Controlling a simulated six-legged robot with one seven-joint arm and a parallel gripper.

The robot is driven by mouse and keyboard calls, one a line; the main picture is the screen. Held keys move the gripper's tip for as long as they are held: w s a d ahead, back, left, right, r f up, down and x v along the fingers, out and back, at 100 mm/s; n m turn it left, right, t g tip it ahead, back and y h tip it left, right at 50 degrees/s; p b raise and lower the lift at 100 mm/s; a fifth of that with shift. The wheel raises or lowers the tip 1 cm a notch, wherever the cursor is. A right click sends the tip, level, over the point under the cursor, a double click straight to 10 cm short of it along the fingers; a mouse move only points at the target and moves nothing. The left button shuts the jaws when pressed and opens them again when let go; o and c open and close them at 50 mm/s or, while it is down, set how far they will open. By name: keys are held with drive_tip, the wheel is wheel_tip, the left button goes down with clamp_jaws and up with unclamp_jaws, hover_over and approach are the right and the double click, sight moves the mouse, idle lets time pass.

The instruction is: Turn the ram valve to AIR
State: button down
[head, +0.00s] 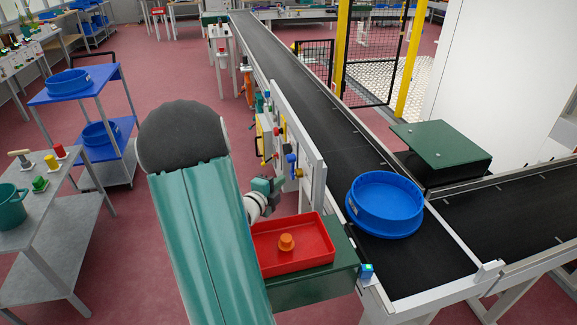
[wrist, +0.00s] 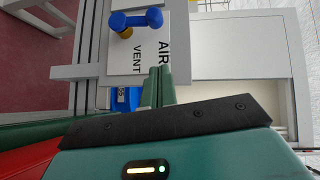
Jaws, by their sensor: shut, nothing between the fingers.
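The ram valve shows in the wrist view as a blue handle (wrist: 137,19) with a yellow part under it. It sits on a white plate (wrist: 122,58) with the words AIR and VENT printed sideways. The handle lies roughly crosswise in the picture, its right end on the AIR side. In the head view a small blue valve handle (head: 291,159) is on the panel beside the conveyor. My gripper (wrist: 160,72) is shut and empty, its fingertips just below the words, apart from the handle. In the head view my gripper (head: 278,183) is close to the panel, above the red tray.
A red tray (head: 321,264) with an orange piece (head: 286,242) sits on a green stand below my gripper. A blue round tub (head: 385,204) rests on the black conveyor (head: 345,150) behind the panel. A grey table (head: 60,215) stands at left, with open floor between.

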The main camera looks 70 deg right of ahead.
approach(295, 160)
drive_tip(key=s+d, duration=0.3)
drive_tip(key=s, duration=0.1)
drive_tip(key=w+d, duration=0.2)
drive_tip(key=shift+w+d+f, duration=0.2)
drive_tip(key=shift+w+f, duration=0.1)
drive_tip(key=shift+f, duration=0.05)
